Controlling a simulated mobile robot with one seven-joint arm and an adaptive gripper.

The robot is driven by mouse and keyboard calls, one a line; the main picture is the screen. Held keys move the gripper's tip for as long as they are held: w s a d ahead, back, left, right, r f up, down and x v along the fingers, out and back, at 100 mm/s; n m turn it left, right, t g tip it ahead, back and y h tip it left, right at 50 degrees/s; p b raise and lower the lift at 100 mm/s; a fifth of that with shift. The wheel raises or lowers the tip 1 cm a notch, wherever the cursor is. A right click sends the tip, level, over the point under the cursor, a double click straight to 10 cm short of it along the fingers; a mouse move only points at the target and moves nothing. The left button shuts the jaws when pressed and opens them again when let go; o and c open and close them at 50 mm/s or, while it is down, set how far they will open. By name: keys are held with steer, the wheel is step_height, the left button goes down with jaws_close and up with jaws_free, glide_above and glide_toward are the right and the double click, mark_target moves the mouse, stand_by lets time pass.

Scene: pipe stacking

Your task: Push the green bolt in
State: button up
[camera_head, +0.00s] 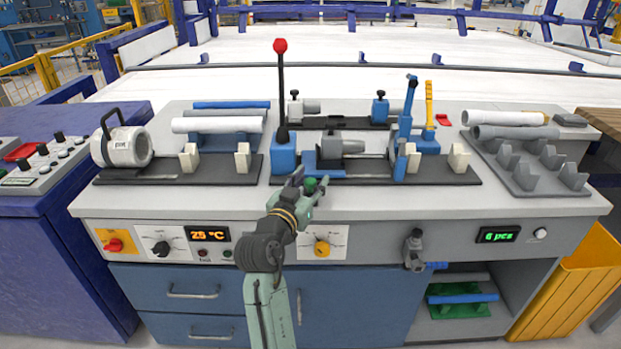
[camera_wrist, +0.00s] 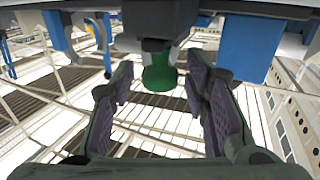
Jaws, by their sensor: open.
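The green bolt (camera_head: 311,184) sits at the front of the blue-and-grey fixture in the middle of the bench, partly hidden by my gripper in the head view. In the wrist view the green bolt (camera_wrist: 159,74) sticks out from a dark block, between and just beyond my fingers. My gripper (camera_head: 309,190) is open, one finger on each side of the bolt. The gripper (camera_wrist: 165,88) looks empty in the wrist view, with a gap between each finger and the bolt. Whether a finger touches the bolt cannot be told.
A red-knobbed lever (camera_head: 281,90) stands upright just left behind my gripper. A blue lever (camera_head: 406,120) and a yellow handle (camera_head: 429,103) stand to the right. A grey pipe rack (camera_head: 524,180) is at the far right. The bench's front strip (camera_head: 180,205) is clear.

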steer(key=shift+w, duration=0.1)
steer(key=shift+c, duration=0.4)
jaws_close()
stand_by(0.4)
